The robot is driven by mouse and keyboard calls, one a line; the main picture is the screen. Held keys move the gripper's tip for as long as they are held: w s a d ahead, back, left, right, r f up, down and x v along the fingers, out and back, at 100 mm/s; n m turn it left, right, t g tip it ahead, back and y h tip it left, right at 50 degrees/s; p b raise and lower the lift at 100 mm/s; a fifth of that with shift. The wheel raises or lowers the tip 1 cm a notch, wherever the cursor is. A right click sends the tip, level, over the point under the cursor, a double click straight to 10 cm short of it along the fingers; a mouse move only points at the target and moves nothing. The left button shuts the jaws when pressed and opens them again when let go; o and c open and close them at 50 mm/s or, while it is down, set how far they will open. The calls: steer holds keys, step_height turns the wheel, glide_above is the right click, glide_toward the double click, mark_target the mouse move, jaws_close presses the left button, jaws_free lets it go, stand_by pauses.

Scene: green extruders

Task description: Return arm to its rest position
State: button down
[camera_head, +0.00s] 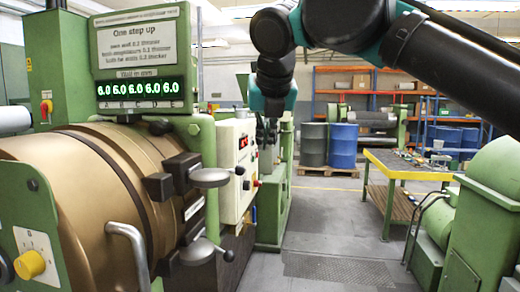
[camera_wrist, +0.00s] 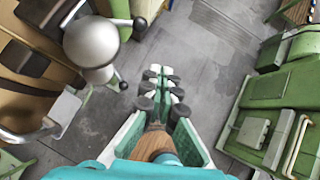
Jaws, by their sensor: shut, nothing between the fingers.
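My arm (camera_head: 340,25) is black and teal. It reaches in from the upper right of the head view, bends at the top middle and hangs down. My gripper (camera_head: 268,145) is at its lower end, beside the white control box of the green machine, small and hard to make out there. In the wrist view my gripper (camera_wrist: 160,78) points down over the grey floor, its fingers together and nothing held. A grey ball-shaped knob (camera_wrist: 91,42) of the machine is at its upper left, apart from the fingers.
The green machine with a bronze drum (camera_head: 100,200) and levers (camera_head: 208,177) fills the left. The white control box (camera_head: 236,168) stands close to my gripper. Green machinery (camera_head: 490,190) is at the right. A yellow-edged table (camera_head: 400,167) and blue barrels (camera_head: 343,145) stand behind. Grey floor (camera_head: 330,235) lies clear between.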

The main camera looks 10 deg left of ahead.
stand_by(0.3)
steer(key=w+d+f+m+g+h, duration=0.1)
steer(key=w+d+f+m, duration=0.3)
steer(key=f+m, duration=0.45)
steer(key=w+d+f+m, duration=0.3)
steer(key=f+m, duration=0.2)
steer(key=f, duration=0.7)
steer(key=w+d+f+m+g+h, duration=0.1)
steer(key=w+d+f+m, duration=0.3)
steer(key=f+m, duration=0.45)
steer(key=s+d+f+m, duration=0.3)
steer(key=d+f+m, duration=0.1)
steer(key=f, duration=0.4)
steer(key=s+d+f+m+g, duration=0.1)
steer(key=s+d+f+m, duration=0.3)
steer(key=f+m, duration=0.3)
steer(key=s+d+f+m, duration=0.4)
steer(key=d+f+m, duration=0.2)
steer(key=f, duration=0.4)
steer(key=shift+d+g, duration=0.25)
steer(key=shift+g, duration=0.05)
steer(key=shift+r, duration=0.1)
